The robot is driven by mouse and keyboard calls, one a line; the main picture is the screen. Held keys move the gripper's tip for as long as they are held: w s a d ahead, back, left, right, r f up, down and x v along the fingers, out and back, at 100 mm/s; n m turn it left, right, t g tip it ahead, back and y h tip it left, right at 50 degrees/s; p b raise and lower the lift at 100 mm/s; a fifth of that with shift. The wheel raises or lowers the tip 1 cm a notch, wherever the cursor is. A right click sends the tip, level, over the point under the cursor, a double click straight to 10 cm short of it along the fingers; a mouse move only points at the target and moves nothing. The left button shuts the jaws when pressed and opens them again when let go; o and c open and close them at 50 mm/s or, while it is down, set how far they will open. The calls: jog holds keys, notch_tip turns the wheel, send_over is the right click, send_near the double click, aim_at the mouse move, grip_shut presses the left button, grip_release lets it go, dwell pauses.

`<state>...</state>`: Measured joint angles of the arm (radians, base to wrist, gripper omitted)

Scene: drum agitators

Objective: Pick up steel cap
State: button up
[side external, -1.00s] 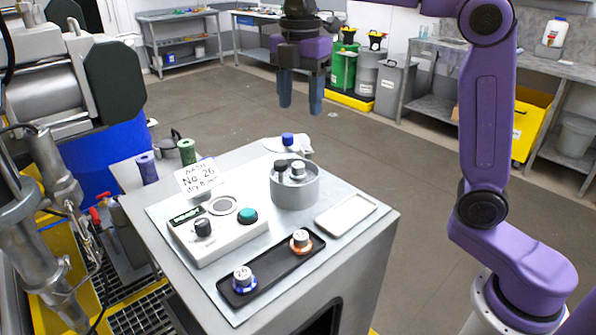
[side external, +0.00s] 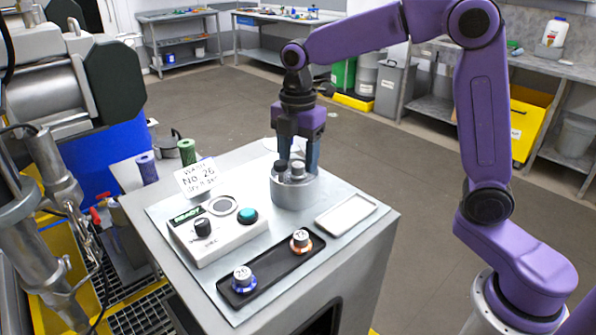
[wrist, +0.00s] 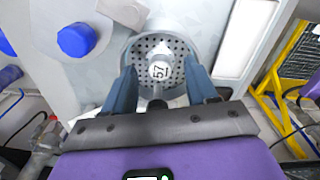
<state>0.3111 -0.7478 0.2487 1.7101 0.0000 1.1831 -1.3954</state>
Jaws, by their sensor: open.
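The steel cap (side external: 298,168) is a small silver cylinder standing in a round grey metal cup (side external: 295,190) on the bench top. In the wrist view the steel cap (wrist: 160,68), with a number on its top, sits over the cup's perforated floor (wrist: 178,50). In the wrist view my gripper (wrist: 162,76) has one finger on each side of the steel cap, with visible gaps.
A control box (side external: 212,228) with a knob and green button stands left of the cup. A black tray (side external: 272,270) with two numbered caps lies in front. An empty white tray (side external: 346,214) is at right. A blue object (wrist: 76,40) is left in the wrist view.

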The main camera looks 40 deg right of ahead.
jog(key=shift+f, duration=0.5)
grip_shut()
jog(key=shift+r, duration=0.2)
